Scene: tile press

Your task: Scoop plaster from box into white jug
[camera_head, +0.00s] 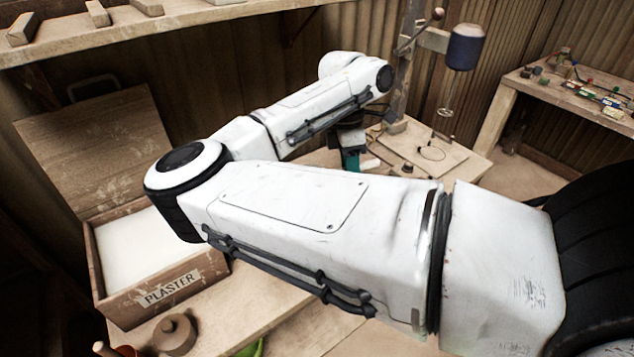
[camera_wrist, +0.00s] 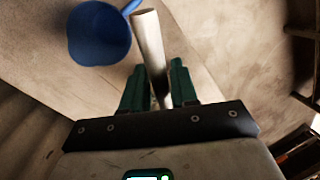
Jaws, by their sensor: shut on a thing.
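The plaster box (camera_head: 165,295) stands at the left in the head view, its lid tipped back. White plaster (camera_head: 135,247) lies inside. My gripper (camera_head: 350,160) is well to the right of the box, low over the bench near the mixing stand, partly hidden by my arm. In the wrist view, my gripper (camera_wrist: 158,75) is shut on a pale, smooth rod-like thing (camera_wrist: 149,38), which sticks out past the teal fingertips. A blue round scoop or pan (camera_wrist: 99,35) with a short handle lies beyond the fingers at upper left, apart from them. I cannot make out a white jug.
A mixer with a dark blue motor (camera_head: 465,47) and hanging whisk stands at the back right. A small brown lidded pot (camera_head: 175,335) is in front of the box. A side table (camera_head: 570,90) holds small parts. A shelf (camera_head: 180,22) runs above.

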